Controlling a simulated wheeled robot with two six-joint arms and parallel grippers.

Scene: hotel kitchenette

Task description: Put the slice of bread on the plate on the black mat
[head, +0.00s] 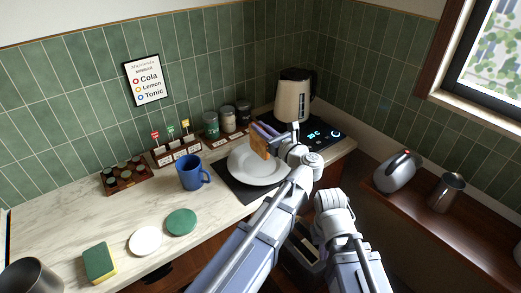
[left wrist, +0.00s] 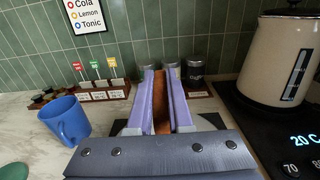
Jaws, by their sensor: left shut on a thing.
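The slice of bread (head: 259,146) is brown and held on edge in my left gripper (head: 265,134), whose purple fingers are shut on it. In the left wrist view the bread (left wrist: 160,105) stands between the two fingers (left wrist: 161,84). The white plate (head: 250,176) lies on the black mat (head: 226,185). The bread is over the plate's back part in the head view; whether it touches the plate I cannot tell. In the left wrist view my gripper hides most of the plate and mat. My right arm is folded low at the counter's front, and its fingers are not clear.
A blue mug (head: 190,173) stands left of the mat. A cream kettle (head: 292,96) stands behind right, by the black hob panel (head: 322,130). Jars (head: 227,120) and a labelled rack (head: 178,152) line the back. Coasters (head: 181,222) and a sponge (head: 99,263) lie front left.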

